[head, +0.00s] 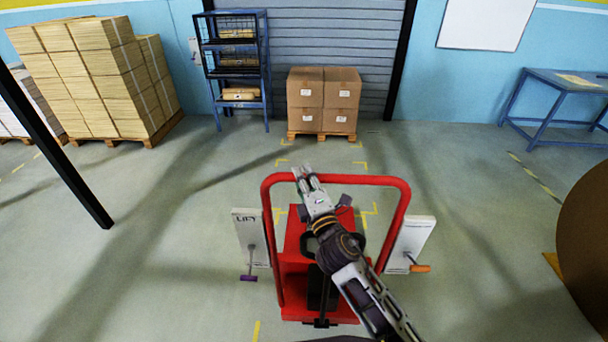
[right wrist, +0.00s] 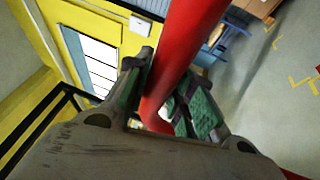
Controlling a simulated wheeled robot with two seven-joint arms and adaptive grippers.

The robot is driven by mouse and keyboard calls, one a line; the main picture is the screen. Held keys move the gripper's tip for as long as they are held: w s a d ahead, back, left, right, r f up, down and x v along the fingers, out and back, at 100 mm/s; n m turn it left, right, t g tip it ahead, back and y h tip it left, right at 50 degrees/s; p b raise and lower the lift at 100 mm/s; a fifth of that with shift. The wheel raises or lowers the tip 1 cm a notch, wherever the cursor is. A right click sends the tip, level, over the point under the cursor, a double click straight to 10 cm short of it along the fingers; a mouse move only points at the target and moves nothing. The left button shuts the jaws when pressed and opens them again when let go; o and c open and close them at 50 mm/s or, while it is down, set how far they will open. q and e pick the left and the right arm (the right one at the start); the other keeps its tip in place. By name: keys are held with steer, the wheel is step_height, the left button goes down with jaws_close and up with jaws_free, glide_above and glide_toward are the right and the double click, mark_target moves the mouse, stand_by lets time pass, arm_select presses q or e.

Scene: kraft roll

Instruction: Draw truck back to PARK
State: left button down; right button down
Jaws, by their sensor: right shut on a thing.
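The red truck (head: 303,247) stands in the lower middle of the head view, with a red hoop handle (head: 365,180) rising over it. My right gripper (head: 304,178) is at the handle's top bar, left of its middle. In the right wrist view my right gripper (right wrist: 158,105) is shut on the red bar (right wrist: 183,50), which passes between its green-padded fingers. White panels flank the truck: the left one (head: 246,228) has a purple-ended lever (head: 249,277), the right one (head: 412,236) an orange-ended lever (head: 420,268). No PARK lettering is readable. My left gripper is not in view.
Yellow floor marks (head: 372,209) lie around and ahead of the truck. Brown boxes (head: 323,92) stand on a pallet (head: 305,136) before the shutter. A large brown roll (head: 590,235) is at right, a dark post (head: 65,150) at left. Floor between is open.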

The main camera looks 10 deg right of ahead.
steer(key=shift+s+a+f, duration=0.1)
steer(key=shift+a+f, duration=0.05)
steer(key=shift+f, duration=0.1)
steer(key=c, duration=1.5)
jaws_free()
steer(key=o, duration=0.3)
steer(key=shift+s+r, duration=0.15)
steer(key=shift+s, duration=0.05)
steer(key=shift+w, duration=0.1)
steer(key=v, duration=1.2)
